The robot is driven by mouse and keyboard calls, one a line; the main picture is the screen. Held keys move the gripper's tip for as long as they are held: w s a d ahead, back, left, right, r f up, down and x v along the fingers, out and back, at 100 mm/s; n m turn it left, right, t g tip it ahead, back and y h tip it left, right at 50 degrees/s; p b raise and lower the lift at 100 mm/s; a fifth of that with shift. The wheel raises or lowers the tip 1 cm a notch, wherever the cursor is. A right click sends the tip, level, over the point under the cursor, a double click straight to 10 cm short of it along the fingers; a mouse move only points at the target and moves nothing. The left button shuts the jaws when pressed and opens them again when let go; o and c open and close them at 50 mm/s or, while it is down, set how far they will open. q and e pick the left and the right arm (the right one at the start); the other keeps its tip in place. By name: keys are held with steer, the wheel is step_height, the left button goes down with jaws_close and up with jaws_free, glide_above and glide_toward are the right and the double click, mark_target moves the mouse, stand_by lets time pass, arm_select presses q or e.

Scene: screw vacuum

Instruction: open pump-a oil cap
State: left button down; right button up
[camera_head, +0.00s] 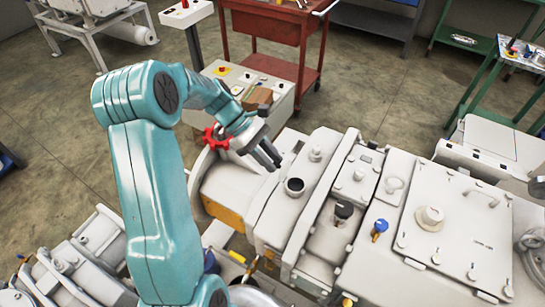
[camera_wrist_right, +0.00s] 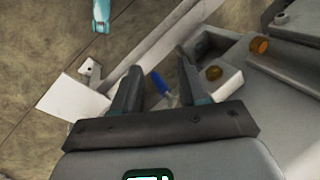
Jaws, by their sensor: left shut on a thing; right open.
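My left gripper (camera_head: 270,155) hangs over the left part of the pale pump housing (camera_head: 229,187). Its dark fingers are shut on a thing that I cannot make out. A round port (camera_head: 294,186) with a pale rim and a dark centre lies just below and right of the fingertips, apart from them. A black cap (camera_head: 343,210) sits upright further right on the pump. My right gripper (camera_wrist_right: 155,75) is open in the right wrist view, and a blue-handled part (camera_wrist_right: 161,84) shows between its fingers. I cannot tell whether they touch it.
A red star-shaped knob (camera_head: 215,138) is beside my left gripper. A blue-topped valve (camera_head: 380,227) and a large plate with a round white fitting (camera_head: 430,217) are to the right. A red cart (camera_head: 266,30) stands behind. Open floor (camera_head: 375,95) lies beyond the pump.

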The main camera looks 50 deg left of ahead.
arm_select(q)
steer(key=c, duration=0.9)
jaws_free()
steer(key=v, duration=1.6)
steer(key=shift+a+r+p, duration=0.1)
steer(key=shift+r+p, duration=0.1)
steer(key=shift+p, duration=0.1)
steer(key=shift+r, duration=0.1)
